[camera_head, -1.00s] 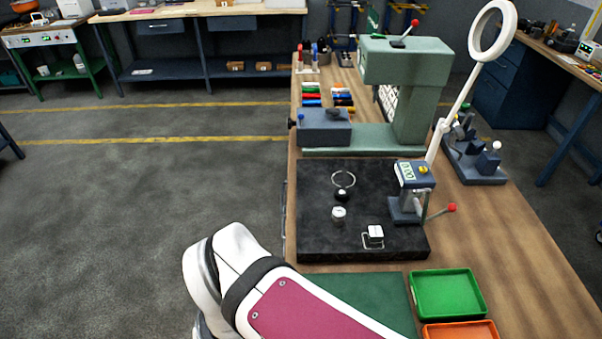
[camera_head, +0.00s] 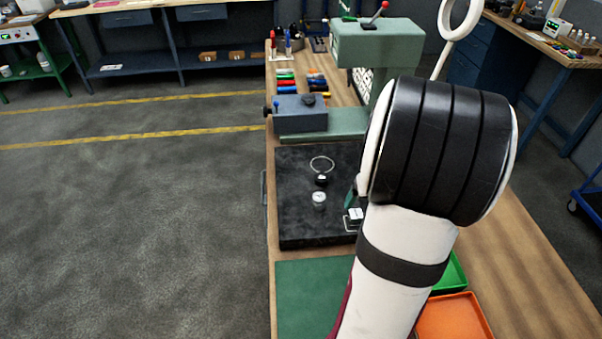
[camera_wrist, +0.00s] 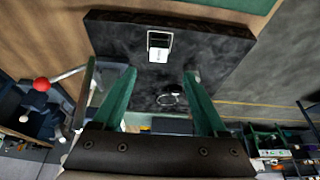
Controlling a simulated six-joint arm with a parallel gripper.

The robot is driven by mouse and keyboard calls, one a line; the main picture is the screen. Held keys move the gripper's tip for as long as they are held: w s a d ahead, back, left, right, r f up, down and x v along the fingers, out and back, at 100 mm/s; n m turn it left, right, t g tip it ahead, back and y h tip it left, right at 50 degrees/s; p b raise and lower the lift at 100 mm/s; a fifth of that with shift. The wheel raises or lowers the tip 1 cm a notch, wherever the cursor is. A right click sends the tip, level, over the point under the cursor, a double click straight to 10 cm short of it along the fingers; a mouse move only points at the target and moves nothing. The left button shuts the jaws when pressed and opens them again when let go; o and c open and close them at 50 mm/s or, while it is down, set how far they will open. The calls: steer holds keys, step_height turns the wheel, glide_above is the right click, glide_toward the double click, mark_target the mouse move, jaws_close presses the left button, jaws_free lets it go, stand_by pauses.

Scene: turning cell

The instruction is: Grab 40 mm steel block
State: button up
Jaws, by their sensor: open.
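The steel block (camera_head: 355,214) is a small bright cube on the black surface plate (camera_head: 298,231), partly hidden by my arm in the head view. In the wrist view the block (camera_wrist: 158,53) shows a pale face with dark marking and sits at a thin white outline on the plate. My gripper (camera_wrist: 160,76) has two green fingers, spread wide with nothing between them. The block appears ahead of the fingertips, roughly centred between them in the picture. The gap in height cannot be told. In the head view my arm hides most of the gripper.
A small round silver piece (camera_head: 319,200), a dark ball-like piece (camera_head: 321,180) and a ring (camera_head: 322,163) are on the plate. A green machine (camera_head: 385,42) stands behind. Green (camera_head: 453,272) and orange (camera_head: 452,318) trays lie in front. A red-knobbed lever (camera_wrist: 41,85) is at the left.

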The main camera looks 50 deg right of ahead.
steer(key=x, duration=1.1)
steer(key=shift+s+f, duration=0.15)
steer(key=shift+s, duration=0.05)
jaws_close()
